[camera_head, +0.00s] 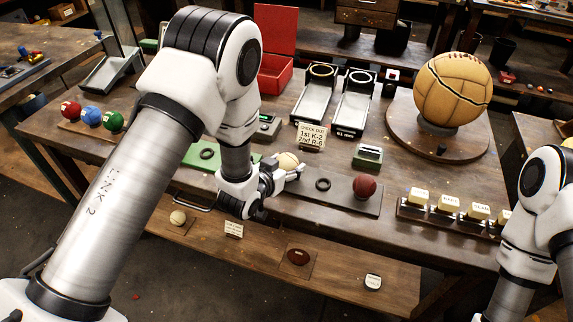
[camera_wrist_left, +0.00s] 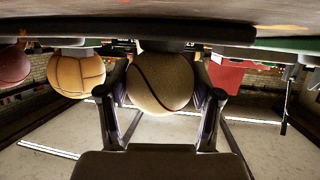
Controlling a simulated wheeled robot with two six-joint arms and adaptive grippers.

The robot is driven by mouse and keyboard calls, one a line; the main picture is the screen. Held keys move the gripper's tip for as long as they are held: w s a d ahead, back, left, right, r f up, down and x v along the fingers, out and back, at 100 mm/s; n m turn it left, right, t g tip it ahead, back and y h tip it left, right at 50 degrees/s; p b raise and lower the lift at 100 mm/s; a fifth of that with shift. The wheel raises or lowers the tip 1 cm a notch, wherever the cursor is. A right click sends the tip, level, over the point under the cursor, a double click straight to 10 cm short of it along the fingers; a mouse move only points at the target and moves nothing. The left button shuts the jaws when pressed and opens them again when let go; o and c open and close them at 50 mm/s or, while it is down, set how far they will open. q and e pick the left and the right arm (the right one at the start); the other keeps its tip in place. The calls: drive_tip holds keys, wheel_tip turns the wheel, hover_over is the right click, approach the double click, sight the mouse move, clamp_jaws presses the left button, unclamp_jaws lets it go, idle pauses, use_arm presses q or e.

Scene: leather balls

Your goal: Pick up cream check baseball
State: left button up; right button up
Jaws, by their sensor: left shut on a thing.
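The cream baseball (camera_head: 288,161) is at the left end of the dark grey mat (camera_head: 345,200) in the head view. My left gripper (camera_head: 290,173) is shut on it from the front left. In the left wrist view the ball (camera_wrist_left: 160,85), pale with a dark curved seam, sits between the two fingers (camera_wrist_left: 160,100). I cannot tell whether the ball is clear of the mat. My right arm (camera_head: 530,210) shows at the right edge, but its gripper is out of view.
A black ring (camera_head: 322,184) and a dark red ball (camera_head: 364,187) are on the same mat. A large tan ball (camera_head: 452,92) stands on a round wooden base at the right. A small sign (camera_head: 312,137) stands behind the mat. A lower shelf (camera_head: 330,267) runs in front.

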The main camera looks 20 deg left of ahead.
sight(286, 156)
use_arm(q)
drive_tip(key=shift+r, duration=0.55)
wheel_tip(286, 156, up, 2)
drive_tip(key=shift+r, duration=0.2)
drive_tip(key=s+a, duration=0.1)
drive_tip(key=s, duration=0.2)
drive_tip(key=s+a+b, duration=0.1)
drive_tip(key=s, duration=0.2)
drive_tip(key=s+a+b, duration=0.1)
drive_tip(key=s, duration=0.2)
drive_tip(key=shift+s+a+r, duration=0.25)
drive_tip(key=shift+s+r, duration=0.1)
drive_tip(key=s+p, duration=0.1)
drive_tip(key=p, duration=0.2)
drive_tip(key=s+a+p, duration=0.1)
drive_tip(key=s+p, duration=0.1)
drive_tip(key=p, duration=0.1)
drive_tip(key=s+a+p, duration=0.1)
drive_tip(key=s+p, duration=0.1)
drive_tip(key=p, duration=0.1)
drive_tip(key=shift+s+r, duration=0.2)
drive_tip(key=shift+r, duration=0.15)
drive_tip(key=shift+d, duration=0.1)
